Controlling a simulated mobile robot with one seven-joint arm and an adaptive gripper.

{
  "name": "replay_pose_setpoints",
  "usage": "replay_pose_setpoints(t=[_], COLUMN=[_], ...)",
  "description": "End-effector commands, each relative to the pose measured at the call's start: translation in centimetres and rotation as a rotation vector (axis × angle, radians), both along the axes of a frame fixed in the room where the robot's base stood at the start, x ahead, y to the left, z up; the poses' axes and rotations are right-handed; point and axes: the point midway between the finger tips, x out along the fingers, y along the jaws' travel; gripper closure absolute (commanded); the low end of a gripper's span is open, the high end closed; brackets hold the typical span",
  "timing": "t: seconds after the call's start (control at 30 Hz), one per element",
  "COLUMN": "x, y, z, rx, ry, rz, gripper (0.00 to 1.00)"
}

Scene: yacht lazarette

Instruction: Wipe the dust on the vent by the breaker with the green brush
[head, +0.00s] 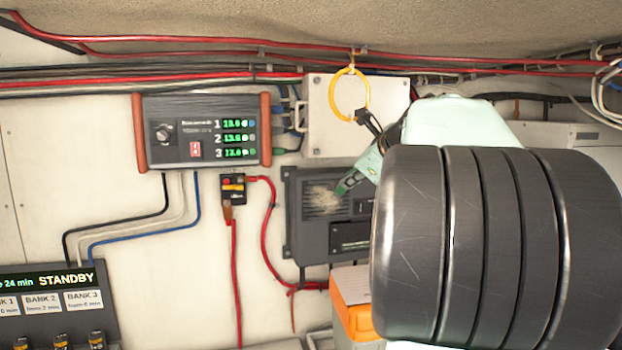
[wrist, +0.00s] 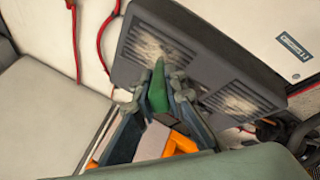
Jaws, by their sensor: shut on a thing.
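A dark grey panel (head: 300,245) is on the wall, with a tan dust patch (head: 322,198) on its left vent. In the wrist view the panel (wrist: 128,72) shows two slatted vents. Dust (wrist: 148,46) lies on the left vent, and a fainter patch is on the right vent (wrist: 245,97). My gripper (wrist: 157,95) is shut on the green brush (wrist: 158,88), whose tip points at the lower edge of the left vent's dust. I cannot tell whether it touches. In the head view the brush (head: 348,183) is right beside the dust; my arm hides the panel's right part.
A display unit (head: 205,130) is above left, and a white box (head: 355,118) with a yellow ring (head: 337,93) above. An orange box (head: 352,290) is below the panel.

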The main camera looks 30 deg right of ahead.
Motion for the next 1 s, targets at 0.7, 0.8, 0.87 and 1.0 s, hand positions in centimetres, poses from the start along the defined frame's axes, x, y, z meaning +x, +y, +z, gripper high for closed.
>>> replay_pose_setpoints(t=[0.7, 0.8, 0.87, 1.0], x=[-0.7, -0.5, -0.4, -0.1], y=[-2.3, -1.7, -1.2, 0.0], z=[1.2, 1.2, 1.2, 1.2], rx=[-0.001, 0.000, 0.001, 0.000], ry=[-0.002, -0.002, -0.002, -0.002], rz=[-0.001, 0.001, 0.002, 0.003], gripper=[1.00, 1.00, 1.00, 1.00])
